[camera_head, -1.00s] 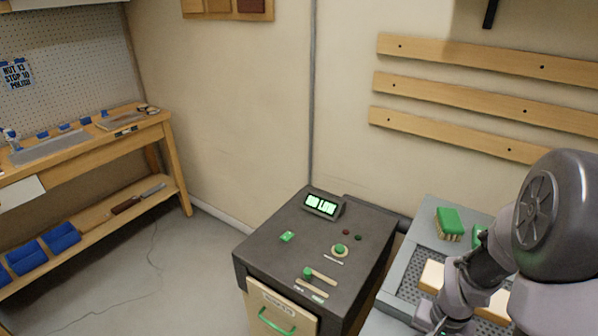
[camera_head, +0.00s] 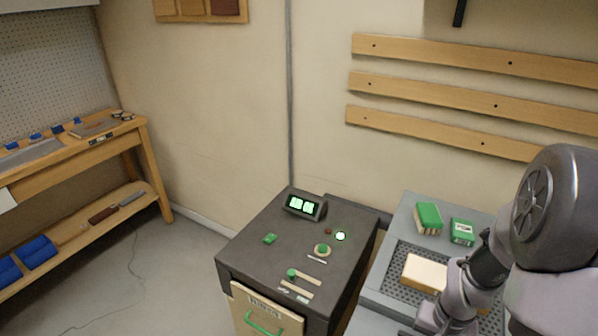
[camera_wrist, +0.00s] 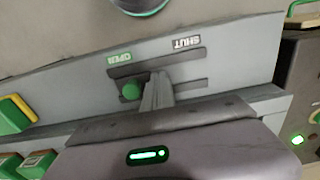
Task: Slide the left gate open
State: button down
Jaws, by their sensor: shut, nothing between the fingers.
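In the wrist view a grey panel (camera_wrist: 232,62) carries an OPEN label (camera_wrist: 120,57) at the left and a SHUT label (camera_wrist: 185,43) at the right, with dark horizontal slots below them. A round green knob (camera_wrist: 130,90) sits at the left, OPEN-label end of the slots. My gripper (camera_wrist: 158,84) is shut and empty, its fingers just right of the knob. I cannot tell whether they touch it. The gate itself is not clearly seen, and the gripper body hides the panel's lower part. In the head view my fingertips do not show.
A dark cabinet (camera_head: 255,262) with a display (camera_head: 304,206), a lit green lamp (camera_head: 340,236) and sliders stands left of a grey bench (camera_head: 377,284). The bench holds green-topped blocks (camera_head: 428,217) and a pale block (camera_head: 425,273). Open floor (camera_head: 160,270) lies to the left.

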jog(key=shift+w+a, duration=0.35)
jog(key=shift+a, duration=0.15)
jog(key=shift+r, duration=0.1)
notch_tip(320, 180, up, 8)
jog(key=p, duration=0.6)
jog(key=a+r+n+t, duration=0.1)
jog(key=a+r+t, duration=0.2)
jog(key=a+r, duration=0.95)
jog(key=s+a+r+n+t+y+b, duration=0.1)
jog(key=s+a+r+t+y, duration=0.1)
jog(key=s+a+r, duration=0.5)
notch_tip(320, 180, up, 2)
jog(key=shift+s+a+r+t, duration=0.1)
jog(key=shift+s+a+t, duration=0.05)
jog(key=shift+a+t, duration=0.35)
